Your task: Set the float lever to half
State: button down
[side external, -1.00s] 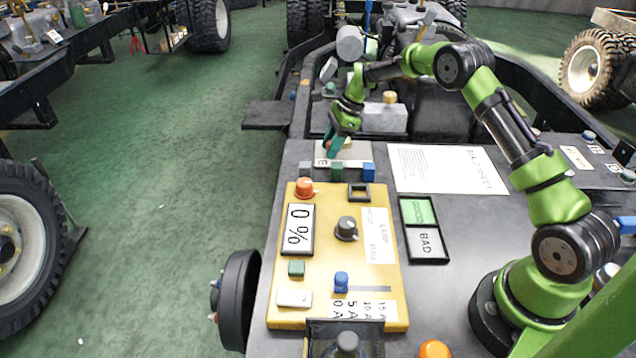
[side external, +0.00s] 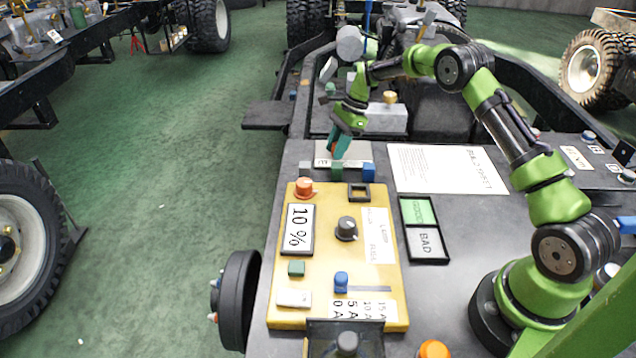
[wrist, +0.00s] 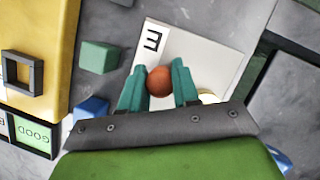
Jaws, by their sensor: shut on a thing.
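My gripper (side external: 338,154) reaches down to a white card (side external: 358,149) at the far end of the yellow panel. In the wrist view its teal fingers (wrist: 160,84) are shut on an orange-brown round knob (wrist: 160,80), which looks like the float lever's end. The card, also in the wrist view (wrist: 206,52), bears a letter that looks like E. The lever's stem and pivot are hidden below the knob and fingers. A display plate (side external: 298,230) on the yellow panel reads 10 %.
Green (side external: 337,171) and blue (side external: 369,172) blocks stand close beside the card. The yellow panel (side external: 385,300) carries an orange knob (side external: 304,188), a black dial (side external: 346,229) and a blue slider (side external: 341,282). A printed sheet (side external: 447,169) lies to the right.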

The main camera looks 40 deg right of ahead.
jog(key=shift+s+d+n+g, duration=0.3)
jog(key=shift+s+n, duration=0.1)
jog(key=shift+n, duration=0.45)
jog(key=shift+s+d+n+g, duration=0.3)
jog(key=shift+s+n, duration=0.1)
jog(key=shift+n, duration=0.45)
jog(key=c, duration=0.8)
grip_release()
jog(key=shift+v, duration=8.4)
jog(key=shift+d, duration=0.2)
jog(key=shift+f, duration=0.1)
